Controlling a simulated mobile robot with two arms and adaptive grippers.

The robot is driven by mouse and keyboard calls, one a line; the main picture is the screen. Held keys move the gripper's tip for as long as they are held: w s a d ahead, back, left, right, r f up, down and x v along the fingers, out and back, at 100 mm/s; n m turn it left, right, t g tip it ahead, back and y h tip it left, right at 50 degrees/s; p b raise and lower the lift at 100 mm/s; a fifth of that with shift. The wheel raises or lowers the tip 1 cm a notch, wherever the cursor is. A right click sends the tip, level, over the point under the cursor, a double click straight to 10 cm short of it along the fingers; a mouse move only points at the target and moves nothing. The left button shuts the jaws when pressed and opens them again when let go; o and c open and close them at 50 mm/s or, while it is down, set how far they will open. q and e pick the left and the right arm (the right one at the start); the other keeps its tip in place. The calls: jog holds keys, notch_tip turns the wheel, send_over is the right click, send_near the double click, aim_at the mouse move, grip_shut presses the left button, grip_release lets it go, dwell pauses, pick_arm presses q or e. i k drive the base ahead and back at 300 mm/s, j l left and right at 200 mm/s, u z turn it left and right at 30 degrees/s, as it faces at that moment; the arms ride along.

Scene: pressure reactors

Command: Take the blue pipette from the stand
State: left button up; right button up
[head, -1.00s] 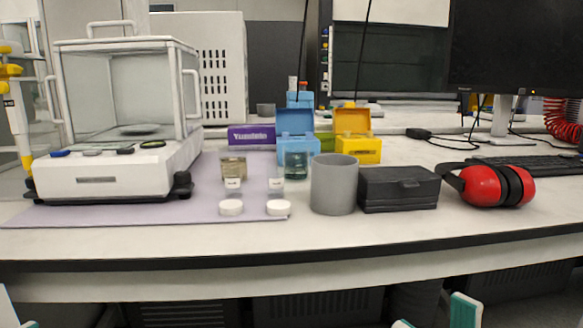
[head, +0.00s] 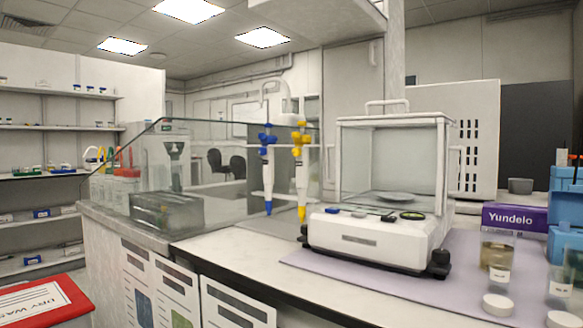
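The blue pipette (head: 267,170) hangs upright on a stand (head: 278,92) in the middle of the head view, on the bench to the left of the balance. A yellow pipette (head: 302,172) hangs close beside it on the right. The stand's curved top shows above them; its lower part is hard to make out behind the pipettes and the balance. Neither of my grippers shows in the head view now.
The glass-walled balance (head: 378,240) stands right of the pipettes on a lilac mat (head: 462,290). A glass panel (head: 215,165) rises left of and behind them. Jars and a purple box (head: 515,217) are at right. A red waste bin (head: 45,300) stands lower left.

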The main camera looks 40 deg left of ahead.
aim_at(268, 142)
jog(key=u, duration=1.3)
jog(key=i+j, duration=0.1)
jog(key=j, duration=0.25)
jog(key=i+j+z, duration=0.1)
jog(key=j, duration=0.3)
jog(key=i+j, duration=0.15)
jog(key=j, duration=0.2)
jog(key=i+j, duration=0.1)
jog(key=j, duration=0.3)
jog(key=i+j+z, duration=0.1)
jog(key=j, duration=0.3)
